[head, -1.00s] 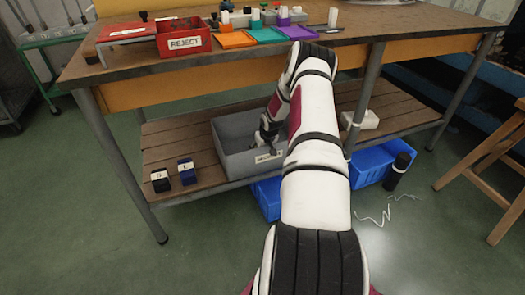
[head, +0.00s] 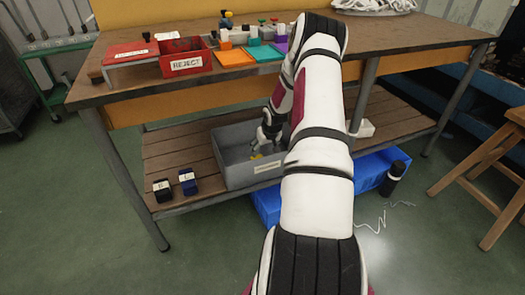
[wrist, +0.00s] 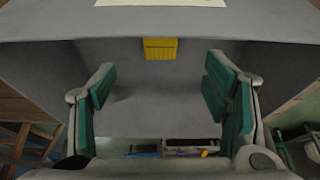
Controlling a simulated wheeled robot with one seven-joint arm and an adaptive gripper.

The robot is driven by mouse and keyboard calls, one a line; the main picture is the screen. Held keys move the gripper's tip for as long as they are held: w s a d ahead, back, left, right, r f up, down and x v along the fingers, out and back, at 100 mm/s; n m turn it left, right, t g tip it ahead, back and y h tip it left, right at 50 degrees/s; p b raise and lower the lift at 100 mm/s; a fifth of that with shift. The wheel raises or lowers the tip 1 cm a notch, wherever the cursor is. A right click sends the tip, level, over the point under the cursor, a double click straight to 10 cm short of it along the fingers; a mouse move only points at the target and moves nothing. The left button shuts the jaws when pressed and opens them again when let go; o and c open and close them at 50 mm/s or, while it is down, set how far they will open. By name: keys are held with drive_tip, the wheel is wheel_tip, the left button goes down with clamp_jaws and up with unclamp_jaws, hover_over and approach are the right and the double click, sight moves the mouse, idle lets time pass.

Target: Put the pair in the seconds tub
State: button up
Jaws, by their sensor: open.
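A grey tub (head: 232,176) with a small label too blurred to read stands on the lower slatted shelf. A small yellow ribbed piece (wrist: 160,48), which looks like the pair, is inside the tub near its labelled wall. It also shows as a yellow spot in the head view (head: 256,156). My gripper (head: 260,146) reaches down into the tub above the yellow piece. In the wrist view its green-padded fingers (wrist: 160,74) stand wide apart with nothing between them. The yellow piece is clear of both fingers.
A red REJECT bin (head: 187,64) and orange, teal and purple mats sit on the bench (head: 420,38) above. Two dark labelled boxes (head: 187,182) stand left of the tub. Blue crates (head: 368,165) are under the shelf. My arm hides part of the bench and shelf.

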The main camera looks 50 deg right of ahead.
drive_tip(key=shift+p+v, duration=0.3)
drive_tip(key=shift+v, duration=0.85)
